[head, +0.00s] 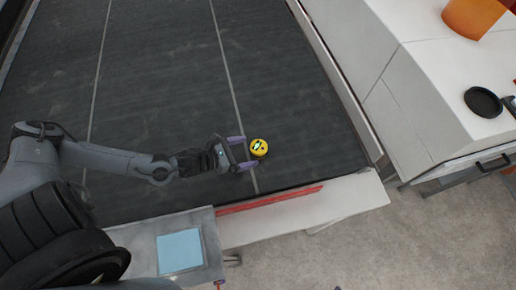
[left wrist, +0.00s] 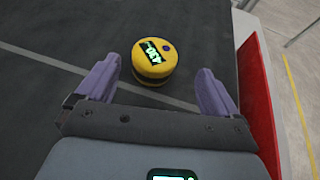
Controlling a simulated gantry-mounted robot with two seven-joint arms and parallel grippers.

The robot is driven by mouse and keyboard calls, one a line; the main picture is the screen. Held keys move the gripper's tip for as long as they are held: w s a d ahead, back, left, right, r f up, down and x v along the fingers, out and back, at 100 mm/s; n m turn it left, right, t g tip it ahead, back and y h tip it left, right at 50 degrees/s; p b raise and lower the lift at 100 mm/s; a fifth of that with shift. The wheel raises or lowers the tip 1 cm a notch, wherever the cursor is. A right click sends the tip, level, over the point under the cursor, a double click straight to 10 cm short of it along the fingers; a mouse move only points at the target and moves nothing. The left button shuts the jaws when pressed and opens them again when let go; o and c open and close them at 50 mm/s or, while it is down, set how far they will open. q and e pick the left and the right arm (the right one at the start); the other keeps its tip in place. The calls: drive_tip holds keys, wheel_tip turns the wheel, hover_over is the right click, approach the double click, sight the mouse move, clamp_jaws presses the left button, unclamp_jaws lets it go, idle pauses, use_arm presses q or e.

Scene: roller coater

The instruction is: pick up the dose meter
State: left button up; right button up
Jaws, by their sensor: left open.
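The dose meter (head: 259,148) is a small round yellow puck with a dark base and a lit display. It lies on the dark conveyor belt (head: 170,60) near the belt's front end. In the left wrist view the dose meter (left wrist: 154,59) sits just beyond and between the fingertips, its display showing green characters. My left gripper (head: 243,152) is open, with its purple fingers pointing at the dose meter from the left. In the left wrist view the open fingers (left wrist: 158,85) are apart and empty. My right gripper is not in view.
A white cabinet (head: 420,80) stands on the right with a black round dish (head: 483,102) and an orange container (head: 474,14). A red strip (head: 270,199) runs along the belt's front edge. A small table with a light-blue pad (head: 180,251) stands at the lower left.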

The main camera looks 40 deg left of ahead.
sight(253, 148)
use_arm(q)
drive_tip(key=shift+a+x, duration=0.15)
drive_tip(key=shift+x, duration=1)
drive_tip(key=shift+a+x, duration=0.2)
drive_tip(key=shift+x, duration=0.95)
drive_tip(key=shift+w+d+f, duration=0.25)
drive_tip(key=shift+w+f, duration=0.1)
drive_tip(key=shift+w, duration=0.25)
drive_tip(key=c, duration=1.2)
drive_tip(key=shift+c, duration=0.5)
drive_tip(key=shift+r, duration=0.1)
